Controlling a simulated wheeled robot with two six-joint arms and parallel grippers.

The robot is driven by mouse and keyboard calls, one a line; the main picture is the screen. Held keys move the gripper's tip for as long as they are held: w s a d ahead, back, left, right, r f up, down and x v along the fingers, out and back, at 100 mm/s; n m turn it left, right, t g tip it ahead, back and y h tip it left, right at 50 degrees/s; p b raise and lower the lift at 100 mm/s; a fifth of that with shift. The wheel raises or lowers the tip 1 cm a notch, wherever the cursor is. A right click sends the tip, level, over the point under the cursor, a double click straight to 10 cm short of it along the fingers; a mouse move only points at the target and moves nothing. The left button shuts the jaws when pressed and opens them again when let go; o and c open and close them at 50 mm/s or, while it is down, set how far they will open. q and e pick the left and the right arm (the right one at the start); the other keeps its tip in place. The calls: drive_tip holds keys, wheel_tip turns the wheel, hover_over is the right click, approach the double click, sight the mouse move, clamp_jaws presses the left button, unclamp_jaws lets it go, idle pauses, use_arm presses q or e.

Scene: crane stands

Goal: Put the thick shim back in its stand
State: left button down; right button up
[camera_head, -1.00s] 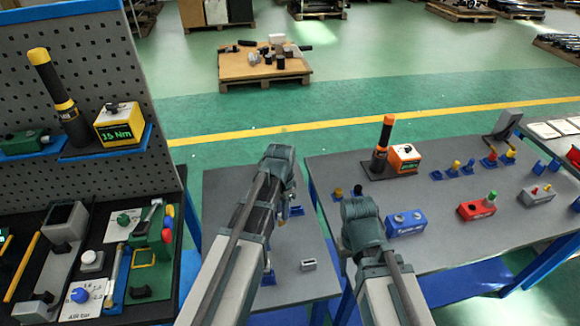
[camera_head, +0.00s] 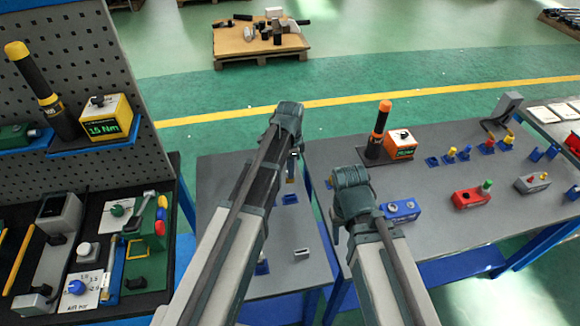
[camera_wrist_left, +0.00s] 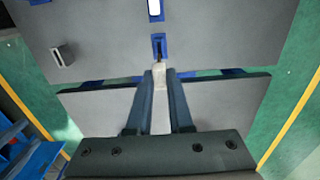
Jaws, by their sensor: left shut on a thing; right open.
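My left gripper (camera_wrist_left: 160,76) is shut on a pale grey block, the thick shim (camera_wrist_left: 160,92), seen between its fingers in the left wrist view. A small blue stand (camera_wrist_left: 159,41) lies just beyond the fingertips, with a dark and yellowish bit at its near edge; I cannot tell if the shim touches it. Another blue stand (camera_wrist_left: 154,18) with a white piece is farther up. In the head view, my left arm hides most of its gripper (camera_head: 293,154), above the far part of the narrow grey table. My right gripper (camera_head: 337,232) is open, its fingers mostly hidden by its wrist.
A small grey hollow block (camera_head: 302,253) lies on the narrow table (camera_head: 318,275). The right table (camera_head: 450,225) carries a blue block (camera_head: 401,211), a red block (camera_head: 472,197) and an orange-topped tool (camera_head: 381,125). A pegboard bench (camera_head: 75,75) stands at left.

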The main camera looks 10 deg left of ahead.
sight(290, 182)
use_arm(q)
drive_tip(key=shift+f, duration=0.1)
wheel_tip(290, 182, down, 6)
drive_tip(key=b, duration=0.6)
idle(0.8)
drive_tip(key=shift+f+b, duration=1.55)
drive_tip(key=shift+b, duration=0.1)
drive_tip(key=c, duration=1.3)
unclamp_jaws()
drive_tip(key=shift+f, duration=0.1)
drive_tip(key=o, duration=0.6)
drive_tip(key=shift+c, duration=0.2)
drive_tip(key=shift+r+p, duration=2.5)
drive_tip(key=shift+r, duration=0.1)
